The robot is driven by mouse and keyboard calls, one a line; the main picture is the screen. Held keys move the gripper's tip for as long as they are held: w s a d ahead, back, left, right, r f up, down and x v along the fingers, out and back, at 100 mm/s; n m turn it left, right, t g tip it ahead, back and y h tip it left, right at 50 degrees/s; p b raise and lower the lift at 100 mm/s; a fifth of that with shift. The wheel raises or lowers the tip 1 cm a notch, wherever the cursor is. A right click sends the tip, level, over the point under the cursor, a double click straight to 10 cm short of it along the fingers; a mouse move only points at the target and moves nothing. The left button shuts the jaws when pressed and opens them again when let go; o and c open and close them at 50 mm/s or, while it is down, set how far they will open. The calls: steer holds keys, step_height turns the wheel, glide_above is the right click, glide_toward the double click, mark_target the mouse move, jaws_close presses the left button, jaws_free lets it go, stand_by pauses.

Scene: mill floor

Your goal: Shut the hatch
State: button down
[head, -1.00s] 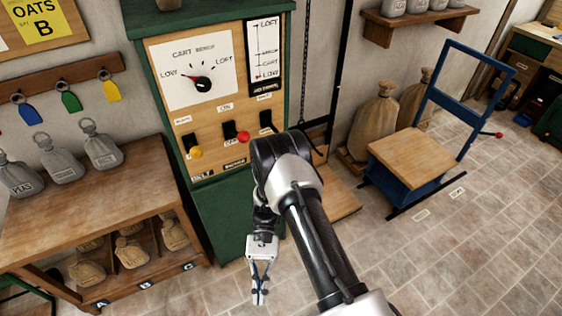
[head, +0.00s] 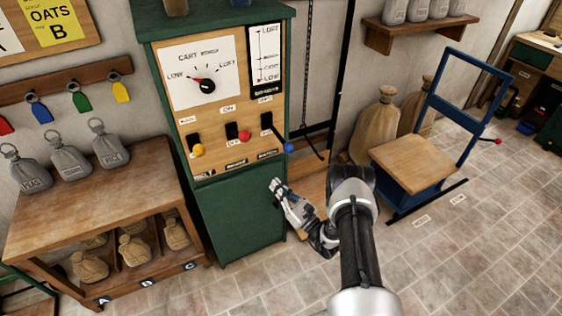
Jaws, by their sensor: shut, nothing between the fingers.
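A green control cabinet (head: 240,222) stands at centre with a wooden front panel. The panel carries three levers: a yellow-knobbed lever (head: 198,150), a red-knobbed lever (head: 244,135) and a blue-knobbed lever (head: 288,148) at the right. I cannot read the small labels well enough to tell which belongs to the hatch, and no hatch door is clearly seen. My gripper (head: 274,184) is shut and empty, below the blue knob and apart from it, in front of the cabinet's right edge.
A cart dial (head: 207,85) points toward LOW. A wooden bench (head: 90,195) with sacks and weights stands left. A chain and a dark post rise beside the cabinet.

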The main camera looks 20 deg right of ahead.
steer(key=d+m+t+h, duration=0.1)
steer(key=d+m+h, duration=0.2)
steer(key=d+h, duration=0.2)
steer(key=shift+s+d+f, duration=0.35)
steer(key=shift+s+d, duration=0.1)
steer(key=shift+d, duration=0.4)
steer(key=shift+w, duration=0.1)
steer(key=w+r+b, duration=0.1)
steer(key=w+r, duration=0.5)
steer(key=w, duration=0.1)
steer(key=shift+a, duration=0.15)
steer(key=shift+r, duration=0.1)
